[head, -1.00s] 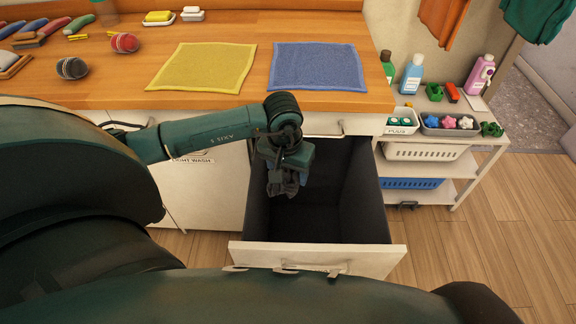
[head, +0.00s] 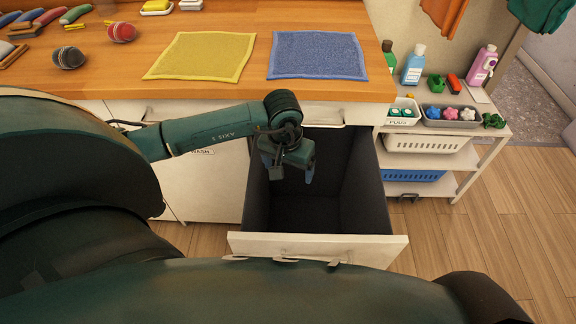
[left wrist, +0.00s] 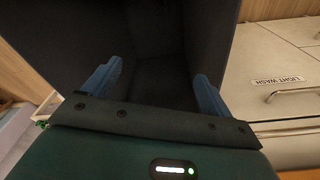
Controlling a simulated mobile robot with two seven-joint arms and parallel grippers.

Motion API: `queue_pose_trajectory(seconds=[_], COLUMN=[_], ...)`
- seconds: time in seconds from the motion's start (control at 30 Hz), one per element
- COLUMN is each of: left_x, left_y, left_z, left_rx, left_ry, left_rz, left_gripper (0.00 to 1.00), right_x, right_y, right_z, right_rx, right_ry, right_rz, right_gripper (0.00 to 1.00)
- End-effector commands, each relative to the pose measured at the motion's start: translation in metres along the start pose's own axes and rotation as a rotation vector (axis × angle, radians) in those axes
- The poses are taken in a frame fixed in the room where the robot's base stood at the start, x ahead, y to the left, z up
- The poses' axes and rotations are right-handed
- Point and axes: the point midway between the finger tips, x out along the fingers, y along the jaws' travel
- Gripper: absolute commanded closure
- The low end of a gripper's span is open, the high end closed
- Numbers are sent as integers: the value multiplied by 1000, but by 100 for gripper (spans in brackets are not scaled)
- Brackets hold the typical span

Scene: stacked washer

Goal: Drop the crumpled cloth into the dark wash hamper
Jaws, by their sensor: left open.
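The dark wash hamper (head: 362,190) is a pulled-out, dark-lined drawer with a pale front, below the wooden counter. Its dark walls (left wrist: 150,40) also fill the middle of the left wrist view. My left gripper (head: 292,174) is over the hamper's opening, towards its left side, pointing down. In the left wrist view its blue fingers (left wrist: 158,75) are wide apart with nothing between them. I cannot make out the crumpled cloth in either view; the hamper's floor is very dark and partly hidden by the gripper. My right gripper is not in view.
A closed cabinet labelled light wash (left wrist: 278,80) stands beside the hamper. The counter holds a yellow cloth (head: 203,56), a blue cloth (head: 318,55) and two balls. A shelf trolley (head: 478,150) with bottles and baskets stands to the right. Wooden floor lies clear beyond it.

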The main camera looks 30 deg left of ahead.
Motion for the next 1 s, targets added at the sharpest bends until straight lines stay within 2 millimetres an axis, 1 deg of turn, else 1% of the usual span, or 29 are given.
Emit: queue_pose_trajectory(seconds=[0.07,0.17,0.27,0.5,0.6,0.7,0.83,1.0], left_x=[-3,-14,-32,-86,-105,-119,-129,-132], left_y=[0,0,0,0,0,0,0,0], left_z=[-1,-2,-2,-1,-1,-1,0,0], left_rx=[0,1,2,2,0,1,0,0], left_ry=[2,5,6,7,5,4,2,0], left_rz=[0,1,0,0,0,0,1,-1], left_gripper=[15,15,15,15,15,15,15,15], right_x=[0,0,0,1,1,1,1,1], right_y=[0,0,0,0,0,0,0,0], right_z=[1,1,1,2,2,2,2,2], right_rx=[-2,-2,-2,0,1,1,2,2], right_ry=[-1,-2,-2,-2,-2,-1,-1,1], right_rz=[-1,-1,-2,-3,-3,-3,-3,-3], right_gripper=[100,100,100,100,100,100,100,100])
